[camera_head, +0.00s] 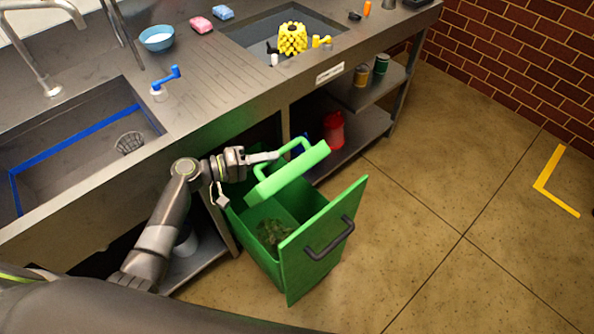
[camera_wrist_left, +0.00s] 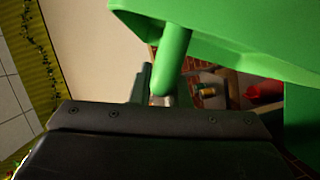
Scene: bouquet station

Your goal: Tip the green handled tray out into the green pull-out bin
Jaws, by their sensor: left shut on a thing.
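The green handled tray (camera_head: 291,174) is in the air above the green pull-out bin, tilted steeply on its side. My left gripper (camera_head: 273,156) is shut on the tray's handle. In the left wrist view the green handle (camera_wrist_left: 173,62) runs down to the gripper fingers (camera_wrist_left: 158,95), with the tray's body above. The green pull-out bin (camera_head: 323,247) is pulled out from under the counter, with a dark handle on its front panel. Dark greenish scraps (camera_head: 272,234) lie inside it. I cannot see into the tray. My right gripper is not in view.
The steel counter (camera_head: 215,100) runs behind the bin, with a sink (camera_head: 75,150) at the left. A blue bowl (camera_head: 157,38), sponges and a yellow object (camera_head: 292,38) are on or in it. A red container (camera_head: 334,130) stands on the lower shelf.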

